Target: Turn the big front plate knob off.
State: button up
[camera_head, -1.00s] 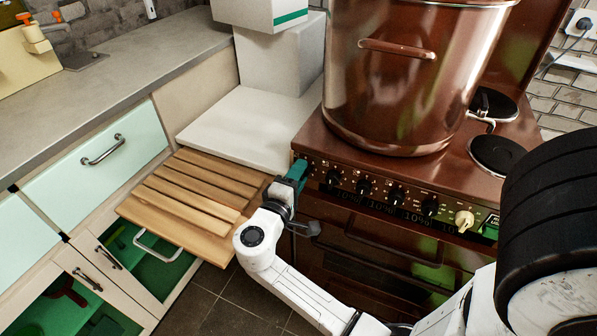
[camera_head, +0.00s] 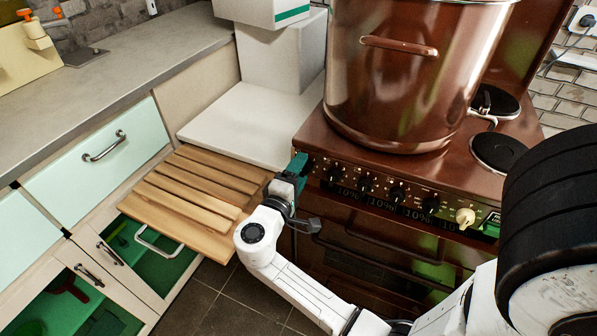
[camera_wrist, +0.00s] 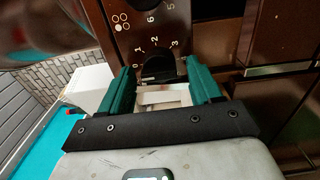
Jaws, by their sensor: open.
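The brown stove (camera_head: 320,130) carries a row of black knobs along its front panel, with a cream knob (camera_head: 465,217) at the right end. My gripper (camera_head: 298,163) is at the left end of this row and hides the panel there in the head view. In the wrist view, my gripper (camera_wrist: 160,72) has its green fingers apart, one on each side of a black knob (camera_wrist: 160,67). Numbers are printed around this knob, with a small circle symbol beside them. I cannot tell whether the fingers touch the knob.
A large copper-coloured pot (camera_head: 400,85) covers the stove's left front area. Two dark plates (camera_head: 497,152) show at the right. A slatted wooden board (camera_head: 190,200) sticks out left of my gripper. Oven handles (camera_head: 385,240) run below the knobs.

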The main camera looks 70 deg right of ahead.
jog(key=a, duration=1)
jog(key=shift+w+a, duration=0.35)
jog(key=shift+a, duration=0.05)
